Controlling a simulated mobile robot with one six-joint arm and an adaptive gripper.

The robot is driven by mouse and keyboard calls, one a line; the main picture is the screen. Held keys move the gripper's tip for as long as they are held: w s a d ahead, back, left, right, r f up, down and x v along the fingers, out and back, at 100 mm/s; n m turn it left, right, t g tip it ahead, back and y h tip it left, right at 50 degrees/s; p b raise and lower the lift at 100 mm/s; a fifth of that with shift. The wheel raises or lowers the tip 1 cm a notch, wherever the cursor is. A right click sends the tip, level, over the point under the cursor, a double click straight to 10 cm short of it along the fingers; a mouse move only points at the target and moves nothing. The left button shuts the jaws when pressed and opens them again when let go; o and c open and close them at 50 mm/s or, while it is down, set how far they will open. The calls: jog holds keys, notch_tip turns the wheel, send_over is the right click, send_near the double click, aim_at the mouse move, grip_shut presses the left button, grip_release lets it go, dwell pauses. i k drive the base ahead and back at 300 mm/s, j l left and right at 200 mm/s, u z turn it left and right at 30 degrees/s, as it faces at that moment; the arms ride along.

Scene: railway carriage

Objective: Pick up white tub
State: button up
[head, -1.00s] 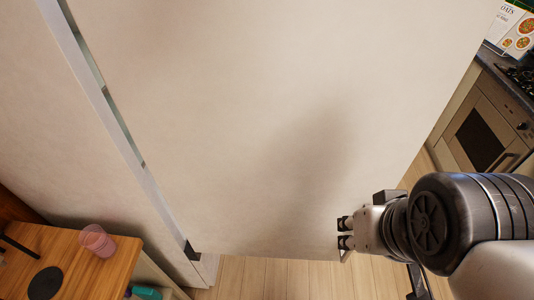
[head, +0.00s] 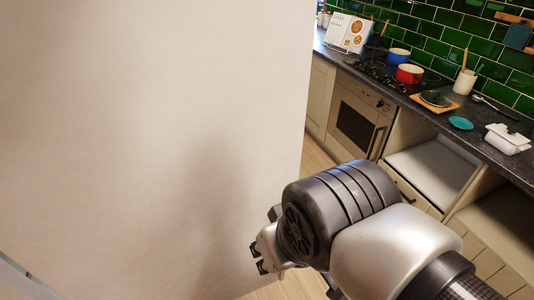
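A white lidded tub (head: 507,139) stands on the dark counter at the far right of the head view. My gripper (head: 257,259) is at the lower middle, in front of the pale wall panel and well apart from the tub. Its two dark fingertips show a gap between them, with nothing in it. Part of the gripper is hidden behind my wrist.
A large pale panel (head: 140,120) fills the left. The dark counter (head: 415,98) holds a hob with a red pot (head: 410,74) and a blue pot (head: 398,57), a utensil crock (head: 465,82) and a teal dish (head: 461,123). An oven (head: 355,122) sits below.

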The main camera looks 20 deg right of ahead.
aim_at(498, 141)
jog(key=z, duration=2.5)
jog(key=i+z, duration=0.1)
jog(key=i, duration=0.4)
jog(key=i+j, duration=0.1)
jog(key=i, duration=0.4)
jog(key=i+z, duration=0.15)
jog(key=i, duration=0.35)
jog(key=i+j+z, duration=0.1)
jog(key=i, duration=0.4)
jog(key=i+j, duration=0.25)
jog(key=i, duration=0.2)
jog(key=i+j+z, duration=0.15)
jog(key=i, duration=0.35)
